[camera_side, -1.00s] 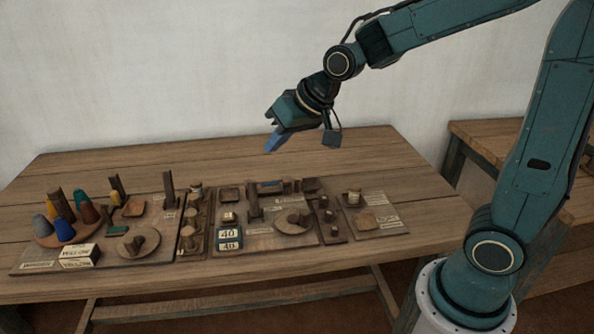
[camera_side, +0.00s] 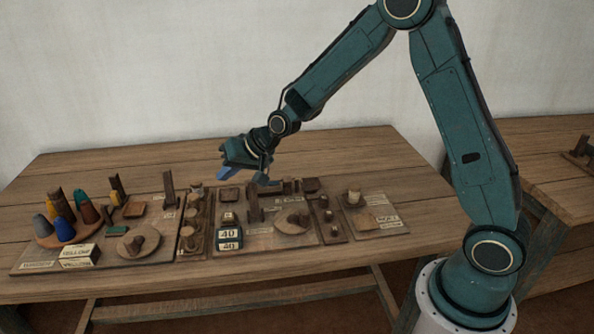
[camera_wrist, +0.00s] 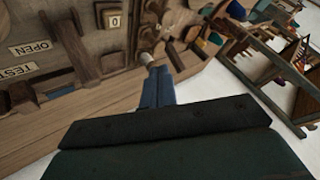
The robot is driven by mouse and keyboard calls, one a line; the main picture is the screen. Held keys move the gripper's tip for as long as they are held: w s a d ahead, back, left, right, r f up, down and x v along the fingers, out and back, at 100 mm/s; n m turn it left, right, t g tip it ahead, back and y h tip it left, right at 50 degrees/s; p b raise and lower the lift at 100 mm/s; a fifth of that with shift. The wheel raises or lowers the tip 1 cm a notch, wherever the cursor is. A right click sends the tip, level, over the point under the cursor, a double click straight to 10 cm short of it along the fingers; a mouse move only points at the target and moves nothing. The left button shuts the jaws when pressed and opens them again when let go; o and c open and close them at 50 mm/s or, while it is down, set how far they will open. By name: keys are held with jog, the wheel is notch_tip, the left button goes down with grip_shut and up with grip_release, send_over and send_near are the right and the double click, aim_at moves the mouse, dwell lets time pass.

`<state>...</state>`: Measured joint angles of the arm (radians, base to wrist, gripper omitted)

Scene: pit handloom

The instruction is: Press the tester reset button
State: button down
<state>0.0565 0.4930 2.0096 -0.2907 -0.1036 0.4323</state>
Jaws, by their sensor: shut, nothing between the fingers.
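My gripper (camera_side: 226,174) hangs over the rear part of the board on the table, its blue fingers pointing down and left. In the wrist view the blue fingers (camera_wrist: 158,88) lie together, shut and empty. A pale cylindrical knob (camera_wrist: 146,58) shows just beyond the fingertips; I cannot tell whether they touch it. A TEST label (camera_wrist: 15,71) and an OPEN label (camera_wrist: 30,48) stand at the left of the wrist view, and a small display reading 0 (camera_wrist: 115,21) is at its top. I cannot tell which part is the tester reset button.
Coloured cones (camera_side: 64,229) stand on a round tray at the left, near a YELLOW box (camera_side: 78,256). A block reading 40 (camera_side: 229,240) sits at the board's front. Several small posts and discs crowd the board. The table's back strip (camera_side: 120,160) is clear.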

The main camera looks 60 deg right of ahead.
aim_at(226, 216)
jog(key=shift+w+f, duration=0.35)
jog(key=shift+f, duration=0.15)
jog(key=shift+f, duration=0.1)
jog(key=shift+f, duration=4.3)
jog(key=shift+s+f, duration=0.1)
jog(key=shift+f, duration=1.1)
jog(key=shift+r, duration=0.15)
dwell(0.4)
jog(key=shift+r, duration=1)
